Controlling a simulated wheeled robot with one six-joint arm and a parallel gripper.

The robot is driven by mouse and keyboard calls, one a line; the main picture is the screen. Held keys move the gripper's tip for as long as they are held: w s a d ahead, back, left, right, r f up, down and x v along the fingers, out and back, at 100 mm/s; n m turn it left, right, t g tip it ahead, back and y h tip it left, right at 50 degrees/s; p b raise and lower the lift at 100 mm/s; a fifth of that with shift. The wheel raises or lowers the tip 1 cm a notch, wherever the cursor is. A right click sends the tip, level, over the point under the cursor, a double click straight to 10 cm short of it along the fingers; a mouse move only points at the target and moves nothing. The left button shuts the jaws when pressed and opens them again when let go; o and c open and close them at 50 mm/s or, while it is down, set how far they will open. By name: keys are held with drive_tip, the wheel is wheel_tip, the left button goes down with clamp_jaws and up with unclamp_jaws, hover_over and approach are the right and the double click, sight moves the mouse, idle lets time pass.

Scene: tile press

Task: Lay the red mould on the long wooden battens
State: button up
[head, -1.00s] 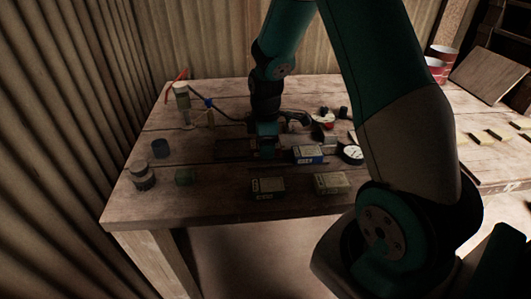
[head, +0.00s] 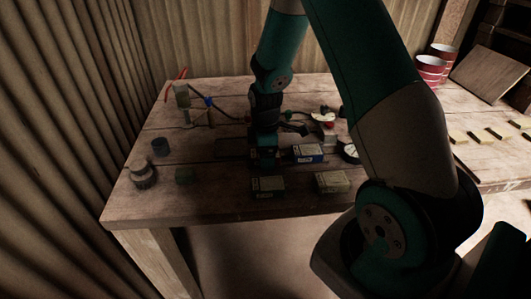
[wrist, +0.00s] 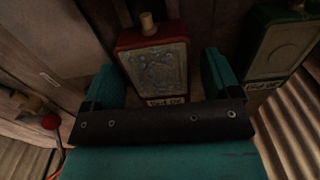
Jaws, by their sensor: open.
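The red mould (wrist: 153,60) shows in the wrist view as a red block with a pale patterned face, a label and a small knob on top. My gripper (wrist: 162,80) is open, with one teal finger on each side of it. I cannot tell whether the fingers touch it. In the head view my gripper (head: 263,152) is low over the middle of the bench, and I cannot make out the red mould there. Pale wooden pieces (head: 477,136) lie on the right part of the bench; I cannot tell which are the long battens.
A green mould (wrist: 285,45) stands right of the red one in the wrist view. Labelled blocks (head: 332,182) and a blue-edged block (head: 307,152) lie close to my gripper. Red-and-white cups (head: 431,70) stand at the back right.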

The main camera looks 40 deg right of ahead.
wheel_tip(320, 180, up, 11)
drive_tip(key=s+a+r+m+y, duration=0.1)
drive_tip(key=s+a+r, duration=0.3)
drive_tip(key=a, duration=0.4)
drive_tip(key=s+a+r+m+y, duration=0.1)
drive_tip(key=s+a+r, duration=0.4)
drive_tip(key=a, duration=0.3)
drive_tip(key=s+a+r+m+y, duration=0.2)
drive_tip(key=s+a, duration=0.5)
drive_tip(key=s, duration=0.5)
drive_tip(key=shift+s+a+b, duration=0.2)
drive_tip(key=shift+a+b, duration=0.2)
drive_tip(key=shift+b, duration=0.05)
drive_tip(key=shift+r, duration=0.1)
